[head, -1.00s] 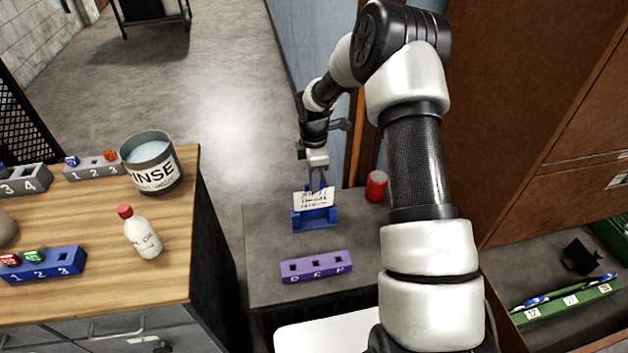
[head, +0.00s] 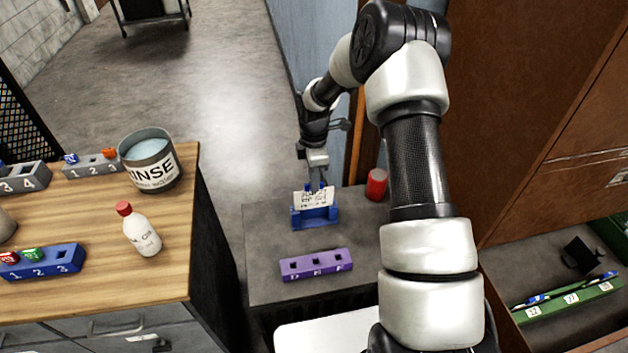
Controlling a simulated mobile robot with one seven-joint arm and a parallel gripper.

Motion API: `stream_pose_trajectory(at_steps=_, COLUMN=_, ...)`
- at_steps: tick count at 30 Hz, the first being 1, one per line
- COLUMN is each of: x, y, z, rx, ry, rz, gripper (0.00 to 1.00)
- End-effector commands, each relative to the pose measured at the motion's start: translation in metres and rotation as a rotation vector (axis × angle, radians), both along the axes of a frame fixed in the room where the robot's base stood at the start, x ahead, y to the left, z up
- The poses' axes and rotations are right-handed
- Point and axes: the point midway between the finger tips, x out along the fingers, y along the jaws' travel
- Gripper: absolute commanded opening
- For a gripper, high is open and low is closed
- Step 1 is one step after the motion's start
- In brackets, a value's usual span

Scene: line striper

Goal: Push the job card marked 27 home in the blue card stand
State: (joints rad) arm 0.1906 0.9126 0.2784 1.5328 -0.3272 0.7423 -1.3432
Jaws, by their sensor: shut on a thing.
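The white job card (head: 313,199) stands in the blue card stand (head: 315,223) on the small dark grey bench. The lines on its face are too small to read, so I cannot make out a 27. My gripper (head: 316,183) points down behind the card's top edge and is shut on the card. The fingertips are partly hidden by the card. The card's lower edge sits between the stand's side posts, and I cannot tell how deep it goes.
A purple socket block (head: 316,265) lies in front of the stand, and a red can (head: 377,185) stands to its right. A wooden bench at left carries a bottle (head: 139,232), a rinse tin (head: 150,163) and blue and grey blocks. A green rack (head: 568,300) is at right.

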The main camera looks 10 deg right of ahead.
Motion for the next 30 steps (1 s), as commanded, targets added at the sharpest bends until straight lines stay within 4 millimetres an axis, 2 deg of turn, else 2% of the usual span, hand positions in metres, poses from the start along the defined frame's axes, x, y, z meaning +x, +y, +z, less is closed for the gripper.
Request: stream_pose_trajectory(at_steps=30, x=0.0, y=0.0, z=-0.024, rx=0.0, ry=0.0, rz=0.0, gripper=0.0)
